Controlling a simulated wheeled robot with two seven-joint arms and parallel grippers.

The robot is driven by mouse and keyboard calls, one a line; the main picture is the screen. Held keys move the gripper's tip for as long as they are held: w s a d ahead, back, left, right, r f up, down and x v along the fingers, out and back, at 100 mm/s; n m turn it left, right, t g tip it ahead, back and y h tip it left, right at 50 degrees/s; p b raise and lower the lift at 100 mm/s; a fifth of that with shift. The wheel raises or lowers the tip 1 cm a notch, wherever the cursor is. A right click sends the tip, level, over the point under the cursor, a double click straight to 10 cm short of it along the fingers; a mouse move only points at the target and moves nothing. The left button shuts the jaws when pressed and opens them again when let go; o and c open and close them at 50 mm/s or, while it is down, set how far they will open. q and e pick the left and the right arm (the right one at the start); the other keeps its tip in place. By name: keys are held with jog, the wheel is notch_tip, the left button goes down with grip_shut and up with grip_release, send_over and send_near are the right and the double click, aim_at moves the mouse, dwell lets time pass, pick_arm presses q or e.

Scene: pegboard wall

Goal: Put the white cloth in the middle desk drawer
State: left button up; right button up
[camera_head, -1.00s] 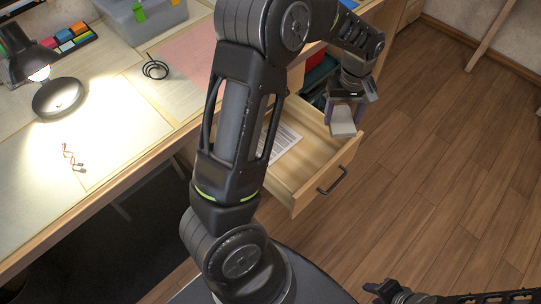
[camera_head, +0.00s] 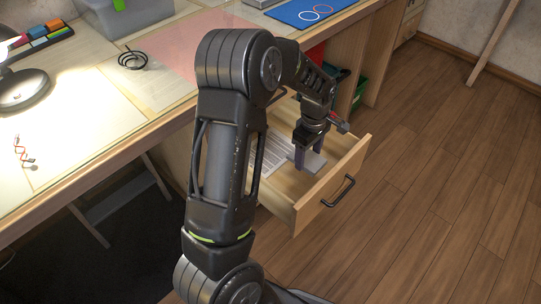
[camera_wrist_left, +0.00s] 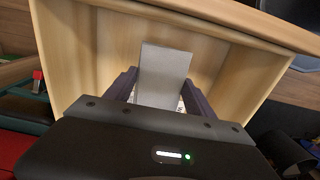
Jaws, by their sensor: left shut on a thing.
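The white cloth (camera_head: 316,163) looks like a small, flat, folded grey-white piece. My left gripper (camera_head: 307,157) is shut on it and holds it down inside the open desk drawer (camera_head: 326,191), close to the front panel. In the left wrist view the cloth (camera_wrist_left: 163,75) stands out between the two fingers, with the drawer's wooden walls around it. Whether the cloth touches the drawer bottom cannot be told. My right gripper is out of view.
A printed sheet (camera_head: 268,157) lies in the drawer, partly behind my arm. The desk top (camera_head: 90,110) holds a lamp (camera_head: 22,90) and a black cable coil (camera_head: 132,60). Red and green items sit beside the drawer. The floor at right is clear.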

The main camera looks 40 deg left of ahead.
pick_arm(q)
jog(key=b, duration=0.2)
send_over(305, 181)
notch_tip(305, 181, down, 5)
jog(key=shift+f+b, duration=0.75)
jog(key=shift+f, duration=1.75)
jog(key=shift+f, duration=0.1)
jog(key=o, duration=1.3)
notch_tip(305, 181, up, 12)
jog(key=p, duration=0.4)
